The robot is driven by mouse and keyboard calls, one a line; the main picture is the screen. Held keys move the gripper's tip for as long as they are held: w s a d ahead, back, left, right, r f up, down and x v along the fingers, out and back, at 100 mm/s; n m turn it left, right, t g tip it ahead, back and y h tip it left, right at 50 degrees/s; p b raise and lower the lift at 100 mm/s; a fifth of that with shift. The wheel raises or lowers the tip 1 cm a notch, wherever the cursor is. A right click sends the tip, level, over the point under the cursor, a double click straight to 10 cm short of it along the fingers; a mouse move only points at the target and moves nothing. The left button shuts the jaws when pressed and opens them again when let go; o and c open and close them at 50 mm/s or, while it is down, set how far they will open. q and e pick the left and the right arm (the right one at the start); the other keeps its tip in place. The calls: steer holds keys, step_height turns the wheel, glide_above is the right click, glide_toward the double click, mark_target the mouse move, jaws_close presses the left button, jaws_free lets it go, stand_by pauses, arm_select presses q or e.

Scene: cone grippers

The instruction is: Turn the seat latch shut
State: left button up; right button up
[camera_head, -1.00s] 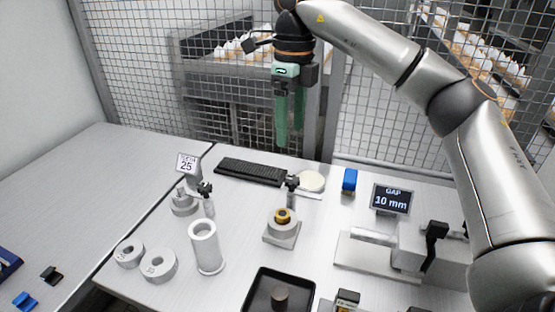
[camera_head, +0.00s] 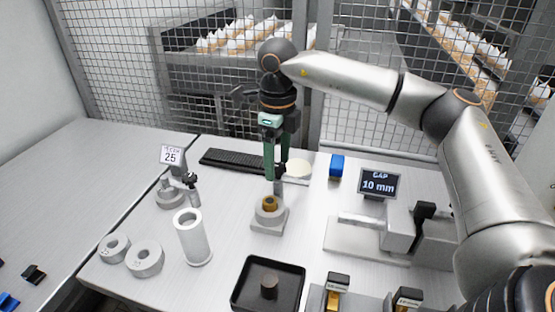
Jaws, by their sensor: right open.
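My right gripper (camera_head: 277,172) has green fingers pointing down and is open, with a narrow gap between the fingers. Its fingertips are just above and behind a grey seat block (camera_head: 268,221) that holds a brass-coloured ring (camera_head: 269,203). A grey post (camera_head: 278,187) stands behind the ring. The latch handle at the top of that post is mostly hidden by the fingers, so I cannot tell its angle or whether they touch it. My left gripper is not in view.
A similar post with a black handle (camera_head: 190,181) stands by the sign (camera_head: 171,155) reading 25. A white tube (camera_head: 192,238), grey rings (camera_head: 145,259), a black tray (camera_head: 267,286), a keyboard (camera_head: 234,160) and a gap display (camera_head: 378,184) surround the seat.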

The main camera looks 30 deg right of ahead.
steer(key=shift+c, duration=0.4)
jaws_close()
stand_by(1.0)
